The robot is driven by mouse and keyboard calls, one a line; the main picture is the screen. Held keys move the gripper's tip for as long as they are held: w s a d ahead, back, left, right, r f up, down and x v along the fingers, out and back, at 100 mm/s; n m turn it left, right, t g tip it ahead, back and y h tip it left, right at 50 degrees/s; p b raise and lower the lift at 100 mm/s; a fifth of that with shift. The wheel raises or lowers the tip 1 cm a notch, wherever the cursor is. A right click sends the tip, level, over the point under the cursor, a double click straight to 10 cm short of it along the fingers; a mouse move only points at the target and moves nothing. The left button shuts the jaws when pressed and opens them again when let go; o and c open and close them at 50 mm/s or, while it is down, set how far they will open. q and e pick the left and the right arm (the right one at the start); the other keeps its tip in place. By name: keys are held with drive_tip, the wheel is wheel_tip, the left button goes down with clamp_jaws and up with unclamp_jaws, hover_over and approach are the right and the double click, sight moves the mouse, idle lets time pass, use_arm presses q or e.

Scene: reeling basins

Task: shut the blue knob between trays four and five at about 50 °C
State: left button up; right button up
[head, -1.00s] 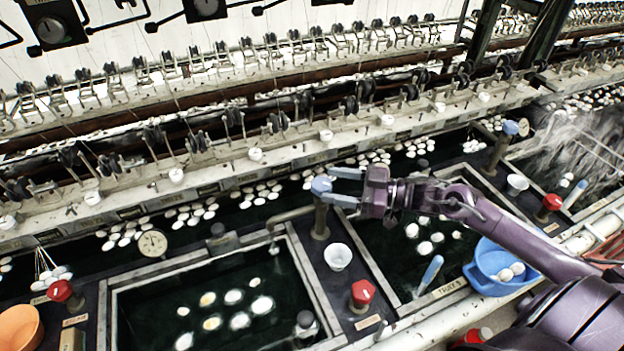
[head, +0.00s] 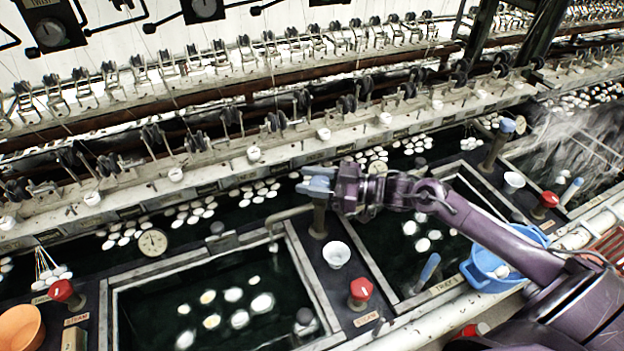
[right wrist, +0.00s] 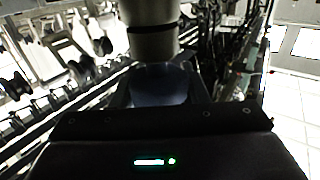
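The blue knob (head: 317,184) tops a short post on the dark divider between two water trays, the right one labelled as tray 5 (head: 446,284). My right gripper (head: 318,181) reaches it from the right, with one finger on each side of the knob. The fingers look closed against it. In the right wrist view the knob (right wrist: 160,86) sits between the fingers below a grey post. A round dial gauge (head: 152,242) stands at the left tray and another (head: 377,168) behind my right wrist; their readings are too small to tell. My left gripper is out of view.
A white cup (head: 337,255) and a red steam knob (head: 360,291) stand on the same divider. A bent pipe (head: 285,214) reaches over the left tray. A blue basin (head: 488,268) stands under my right forearm. Another blue knob (head: 507,126) is farther right.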

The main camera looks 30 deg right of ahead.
drive_tip(key=shift+c, duration=1.2)
drive_tip(key=shift+r+m+t+h+p, duration=0.15)
drive_tip(key=shift+m+t+h+p, duration=0.2)
drive_tip(key=shift+p, duration=0.35)
drive_tip(key=m+t+h+p, duration=0.1)
drive_tip(key=h+p, duration=0.1)
drive_tip(key=m+t+h+p, duration=0.2)
drive_tip(key=p, duration=0.1)
drive_tip(key=shift+w+d+r+m+t, duration=0.1)
drive_tip(key=shift+w+d+m+t, duration=0.1)
drive_tip(key=shift+m+t, duration=0.05)
drive_tip(key=m+h+p, duration=0.1)
drive_tip(key=m+t+h+p, duration=0.1)
drive_tip(key=h, duration=0.1)
drive_tip(key=shift+w+d+t, duration=0.1)
drive_tip(key=shift+d+t, duration=0.05)
drive_tip(key=shift+t, duration=0.15)
drive_tip(key=shift+d+f+m+t+h+p, duration=0.1)
drive_tip(key=shift+m+t+h+p, duration=0.1)
drive_tip(key=shift+m+h, duration=0.35)
drive_tip(key=shift+d+f+m+t+h+p, duration=0.15)
drive_tip(key=shift+m+t+h, duration=0.1)
drive_tip(key=shift+h, duration=0.75)
drive_tip(key=o, duration=1)
drive_tip(key=shift+c, duration=0.2)
